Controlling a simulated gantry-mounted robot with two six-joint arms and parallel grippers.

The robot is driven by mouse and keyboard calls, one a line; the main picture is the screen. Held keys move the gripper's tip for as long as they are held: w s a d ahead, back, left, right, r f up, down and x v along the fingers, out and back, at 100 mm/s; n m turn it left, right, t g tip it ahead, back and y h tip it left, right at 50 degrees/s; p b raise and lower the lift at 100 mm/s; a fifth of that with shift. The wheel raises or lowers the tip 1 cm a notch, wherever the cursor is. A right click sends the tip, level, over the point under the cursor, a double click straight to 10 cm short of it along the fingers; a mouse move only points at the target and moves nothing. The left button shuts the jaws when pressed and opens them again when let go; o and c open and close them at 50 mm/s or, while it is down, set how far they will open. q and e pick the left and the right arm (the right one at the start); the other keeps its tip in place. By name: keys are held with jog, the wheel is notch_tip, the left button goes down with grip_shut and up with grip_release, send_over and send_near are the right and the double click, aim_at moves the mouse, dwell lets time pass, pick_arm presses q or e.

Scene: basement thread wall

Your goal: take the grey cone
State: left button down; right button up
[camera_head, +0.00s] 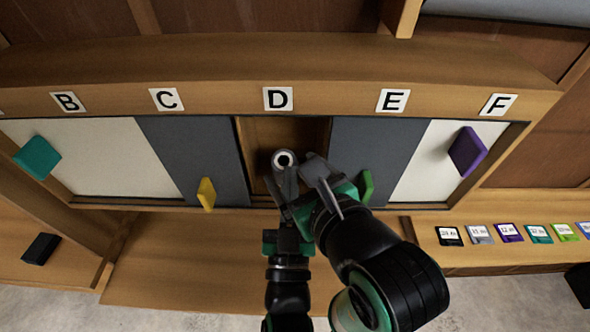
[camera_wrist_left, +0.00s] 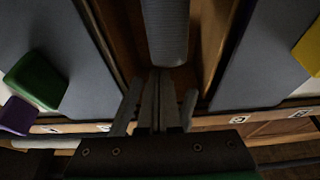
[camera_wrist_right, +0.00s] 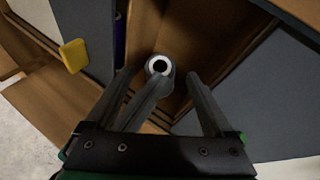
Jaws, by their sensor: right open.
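The grey cone (camera_head: 284,160) stands in the open bay under label D, its pale ring-shaped top with a dark hole facing the head camera. Its grey ribbed side shows in the left wrist view (camera_wrist_left: 166,30), and its top shows in the right wrist view (camera_wrist_right: 160,66). My left gripper (camera_head: 282,183) is just in front of the cone; overlapping grey fingers hide whether its jaws are apart. My right gripper (camera_head: 325,178) is open, in front and to the right of the cone. Fingers overlap the cone's lower part, so contact cannot be told.
Grey sliding panels flank the bay, with a yellow handle (camera_head: 206,194) left and a green handle (camera_head: 366,187) right. Teal (camera_head: 37,157) and purple (camera_head: 468,152) handles are farther out. Labelled cards (camera_head: 480,234) lie on the right ledge. A dark block (camera_head: 41,248) lies at left.

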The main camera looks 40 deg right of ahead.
aim_at(280, 157)
pick_arm(q)
jog(key=shift+w+f, duration=0.1)
jog(key=shift+f, duration=0.4)
pick_arm(e)
jog(key=shift+x, duration=2.5)
grip_shut()
pick_arm(q)
jog(key=shift+d+r, duration=0.1)
jog(key=shift+r, duration=0.75)
jog(key=v, duration=0.8)
jog(key=shift+r, duration=0.1)
